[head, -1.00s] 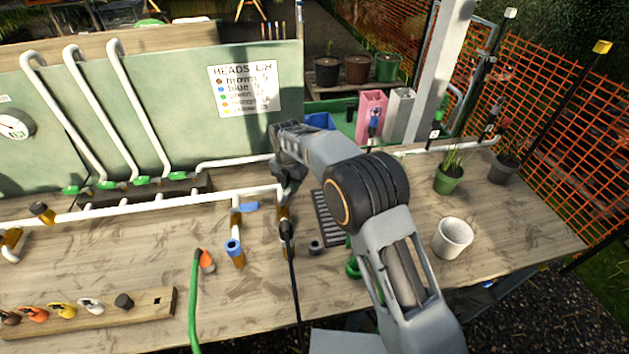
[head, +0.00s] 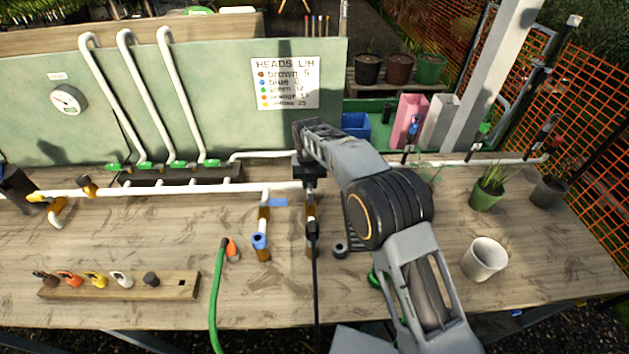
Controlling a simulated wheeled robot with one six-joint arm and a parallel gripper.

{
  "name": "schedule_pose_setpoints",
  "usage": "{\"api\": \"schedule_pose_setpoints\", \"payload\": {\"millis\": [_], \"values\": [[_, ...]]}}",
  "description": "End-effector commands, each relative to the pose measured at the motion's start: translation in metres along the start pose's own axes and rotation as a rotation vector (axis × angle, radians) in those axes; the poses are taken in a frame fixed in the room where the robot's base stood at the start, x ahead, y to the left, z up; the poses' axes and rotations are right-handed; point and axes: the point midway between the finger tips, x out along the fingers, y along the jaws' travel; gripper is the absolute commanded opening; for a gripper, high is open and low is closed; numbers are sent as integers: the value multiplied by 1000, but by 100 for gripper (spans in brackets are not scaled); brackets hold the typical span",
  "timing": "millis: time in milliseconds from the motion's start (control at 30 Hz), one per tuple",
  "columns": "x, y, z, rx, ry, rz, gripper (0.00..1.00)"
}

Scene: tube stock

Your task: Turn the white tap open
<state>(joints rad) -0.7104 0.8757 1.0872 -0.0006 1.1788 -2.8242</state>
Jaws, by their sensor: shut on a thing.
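My gripper (head: 309,174) is at the right end of the long white pipe (head: 215,188), above a brown-banded branch (head: 310,212) with a black hose. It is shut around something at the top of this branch. That is where the white tap's handle would sit, but my gripper and wrist cover it, so its angle cannot be seen.
A green hose (head: 217,300) with an orange end lies at front. A wooden rack (head: 170,291) with several coloured heads is at front left. A white pot (head: 485,258) and a green plant pot (head: 487,196) stand right. Green-handled valves (head: 180,164) line the back panel.

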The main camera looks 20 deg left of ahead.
Motion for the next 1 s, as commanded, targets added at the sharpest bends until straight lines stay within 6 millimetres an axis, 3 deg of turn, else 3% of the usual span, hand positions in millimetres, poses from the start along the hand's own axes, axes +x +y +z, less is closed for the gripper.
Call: {"api": "schedule_pose_setpoints", "payload": {"millis": [500,533,700,800,1000], "values": [[0,2,-1,-18,2,1,0],[0,2,-1,-18,2,1,22],[0,1,0,-15,1,1,38],[0,0,0,-14,1,1,45],[0,0,0,-13,0,1,45]]}}
